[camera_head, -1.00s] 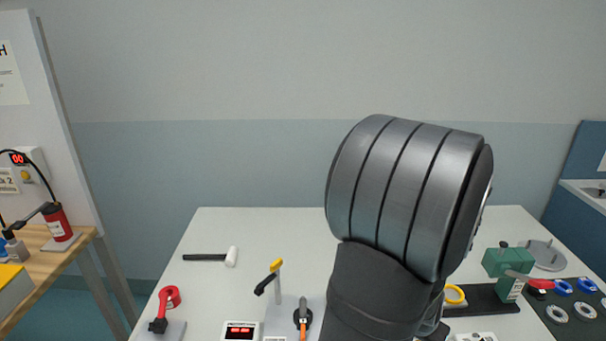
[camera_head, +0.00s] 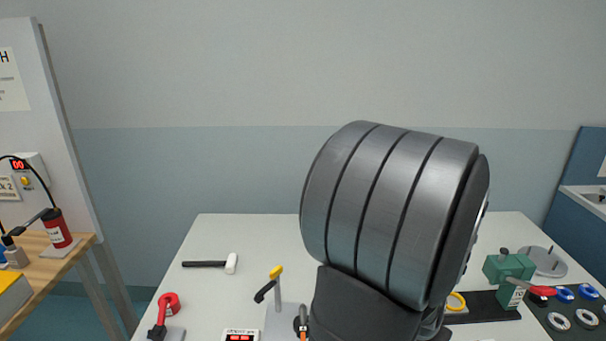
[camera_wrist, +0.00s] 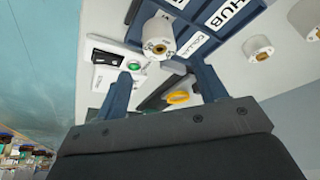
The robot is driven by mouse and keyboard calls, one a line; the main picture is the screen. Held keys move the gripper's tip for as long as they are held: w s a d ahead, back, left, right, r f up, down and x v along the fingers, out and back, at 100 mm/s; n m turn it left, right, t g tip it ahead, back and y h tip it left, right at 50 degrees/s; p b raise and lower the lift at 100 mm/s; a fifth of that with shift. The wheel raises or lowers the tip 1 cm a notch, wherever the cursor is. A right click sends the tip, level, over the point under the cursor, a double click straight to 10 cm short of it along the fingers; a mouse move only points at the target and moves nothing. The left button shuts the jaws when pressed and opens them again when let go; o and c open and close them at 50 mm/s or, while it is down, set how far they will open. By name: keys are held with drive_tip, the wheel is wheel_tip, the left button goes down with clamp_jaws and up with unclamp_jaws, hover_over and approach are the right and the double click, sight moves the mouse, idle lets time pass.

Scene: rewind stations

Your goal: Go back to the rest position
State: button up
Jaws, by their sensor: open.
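My gripper (camera_wrist: 163,82) shows in the wrist view with its two dark blue fingers apart. Nothing is held between them. A white spool (camera_wrist: 158,35) with a brass-coloured core and a yellow ring (camera_wrist: 178,98) appear beyond the fingers. I cannot tell how far off they are. In the head view my own large grey arm link fills the middle right, and the gripper is out of sight. The arm hides part of the white table (camera_head: 225,232).
A black-handled mallet (camera_head: 210,264), a red tape dispenser (camera_head: 168,304) and a yellow-topped stand (camera_head: 276,290) are left of my arm. A green press (camera_head: 508,268) and a dark tray (camera_head: 570,325) with rings are at right. A green button (camera_wrist: 133,65) shows in the wrist view.

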drive_tip(key=x, duration=0.7)
drive_tip(key=shift+f, duration=0.1)
drive_tip(key=shift+w+r, duration=0.1)
drive_tip(key=shift+r, duration=0.2)
wheel_tip(320, 180, up, 4)
drive_tip(key=shift+f, duration=0.15)
drive_tip(key=s+d+r, duration=0.4)
drive_tip(key=s+r, duration=0.3)
drive_tip(key=s, duration=0.4)
drive_tip(key=w+d, duration=0.4)
drive_tip(key=w, duration=0.4)
drive_tip(key=w+d+r, duration=0.1)
drive_tip(key=w+d, duration=0.4)
drive_tip(key=w, duration=0.4)
drive_tip(key=shift+r+n, duration=0.3)
drive_tip(key=shift+n, duration=0.1)
drive_tip(key=shift+s, duration=0.15)
drive_tip(key=s+a+f, duration=0.1)
drive_tip(key=s+a, duration=0.3)
drive_tip(key=s, duration=0.4)
drive_tip(key=s+a+f, duration=0.1)
drive_tip(key=s+a, duration=0.4)
drive_tip(key=s, duration=0.3)
drive_tip(key=shift+f+m, duration=0.2)
drive_tip(key=shift+m, duration=0.2)
